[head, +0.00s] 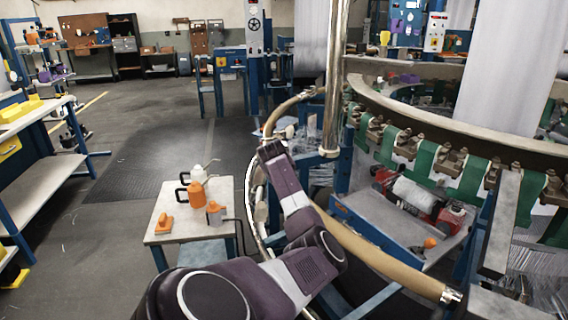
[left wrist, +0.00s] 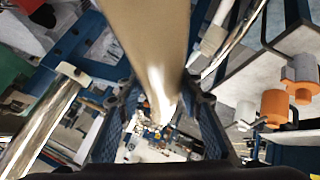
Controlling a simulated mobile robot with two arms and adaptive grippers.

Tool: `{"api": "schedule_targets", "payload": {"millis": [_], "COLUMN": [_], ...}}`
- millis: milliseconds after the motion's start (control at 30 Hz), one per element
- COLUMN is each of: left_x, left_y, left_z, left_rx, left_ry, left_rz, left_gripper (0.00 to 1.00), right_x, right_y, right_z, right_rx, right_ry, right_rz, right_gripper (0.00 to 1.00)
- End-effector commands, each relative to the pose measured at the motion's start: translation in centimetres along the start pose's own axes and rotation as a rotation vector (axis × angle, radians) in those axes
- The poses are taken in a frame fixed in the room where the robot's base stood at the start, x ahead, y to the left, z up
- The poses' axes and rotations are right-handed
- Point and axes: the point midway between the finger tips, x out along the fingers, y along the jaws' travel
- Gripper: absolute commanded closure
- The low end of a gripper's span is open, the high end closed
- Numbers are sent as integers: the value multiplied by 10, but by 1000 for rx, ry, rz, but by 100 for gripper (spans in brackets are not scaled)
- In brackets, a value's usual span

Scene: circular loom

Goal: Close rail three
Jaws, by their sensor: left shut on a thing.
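A tan padded rail curves around the loom's near side. One stretch (head: 372,252) runs to a metal end at the lower right, and another tan stretch (head: 287,107) bends toward the upright metal post. My left arm reaches to the rail at the loom's left side; its fingers are not clear in the head view. In the left wrist view, my left gripper (left wrist: 163,122) has its dark blue fingers on both sides of a tan rail (left wrist: 145,45) and is shut on it. No number shows on the rail. My right gripper is out of view.
A small table (head: 172,235) with orange and white oil cans (head: 200,196) stands left of my arm. A shiny post (head: 334,75) rises beside the rail. A blue-edged platform (head: 385,222) lies inside the loom. Open floor (head: 90,215) lies to the left.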

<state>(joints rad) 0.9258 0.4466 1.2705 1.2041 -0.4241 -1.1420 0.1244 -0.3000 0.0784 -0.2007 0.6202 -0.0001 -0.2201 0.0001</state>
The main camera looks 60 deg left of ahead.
Motion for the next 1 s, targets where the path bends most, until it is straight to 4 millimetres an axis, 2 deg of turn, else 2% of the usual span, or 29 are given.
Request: {"api": "schedule_targets", "payload": {"millis": [33, 367, 400, 533, 867, 1000], "left_x": [4, 6, 6, 6, 3, -5], "left_y": [-4, -6, -6, -6, -3, -3], "left_z": [6, 11, 12, 11, 7, 6], "left_rx": [-3, -3, -3, -3, -3, -3], "left_ry": [-12, -25, -26, -23, -15, -14], "left_rz": [-5, -10, -11, -10, -5, -5], "left_gripper": [100, 100, 64, 50, 49, 49], "right_x": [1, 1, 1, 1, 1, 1], "right_y": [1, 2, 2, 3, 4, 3], "right_z": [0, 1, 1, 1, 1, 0], "right_rx": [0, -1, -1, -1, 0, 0], "right_ry": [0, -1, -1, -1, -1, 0], "right_rz": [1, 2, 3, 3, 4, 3], "right_gripper": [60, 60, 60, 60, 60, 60]}}
